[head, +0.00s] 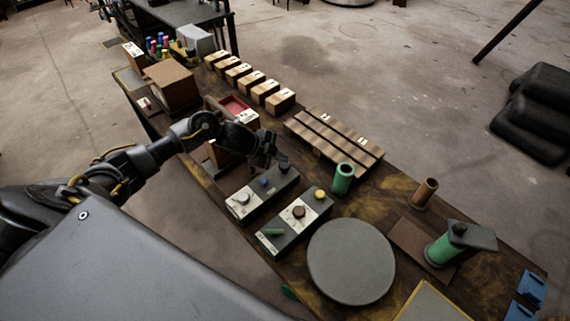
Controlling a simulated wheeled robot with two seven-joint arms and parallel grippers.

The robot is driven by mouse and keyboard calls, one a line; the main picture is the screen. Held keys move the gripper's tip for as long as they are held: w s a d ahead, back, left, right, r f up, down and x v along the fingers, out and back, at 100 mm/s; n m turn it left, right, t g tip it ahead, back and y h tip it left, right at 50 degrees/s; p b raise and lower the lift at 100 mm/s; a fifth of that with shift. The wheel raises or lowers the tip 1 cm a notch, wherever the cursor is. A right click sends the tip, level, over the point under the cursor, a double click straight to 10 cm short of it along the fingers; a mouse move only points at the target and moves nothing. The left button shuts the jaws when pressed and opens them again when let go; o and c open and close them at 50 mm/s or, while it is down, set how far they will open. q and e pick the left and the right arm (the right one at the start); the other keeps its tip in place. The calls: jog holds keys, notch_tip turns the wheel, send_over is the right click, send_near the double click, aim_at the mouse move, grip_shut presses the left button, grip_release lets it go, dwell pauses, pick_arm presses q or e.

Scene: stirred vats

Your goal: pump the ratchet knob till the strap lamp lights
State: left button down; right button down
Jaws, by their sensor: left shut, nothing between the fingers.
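Two grey control boxes stand on the dark wooden bench. The left box (252,207) has a pale plate with a light knob (243,199), a blue button (264,182) and a dark knob (284,168) at its far end. The right box (290,238) carries a brown-red round knob (298,212), a yellow button (320,194) and a green piece (271,232). I cannot tell which is the ratchet knob or the strap lamp. My left gripper (277,160) is shut and empty, just above the left box's far end, close to the dark knob; contact is unclear. My right gripper is out of view.
A grey round disc (351,262) lies right of the boxes. Several small cartons (265,91) line the far edge. A red-lined box (234,107) sits behind my left wrist.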

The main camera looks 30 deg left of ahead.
aim_at(281, 165)
pick_arm(q)
jog(key=shift+r+p, duration=2.45)
jog(key=shift+r, duration=0.15)
jog(key=shift+f, duration=0.1)
dwell(0.7)
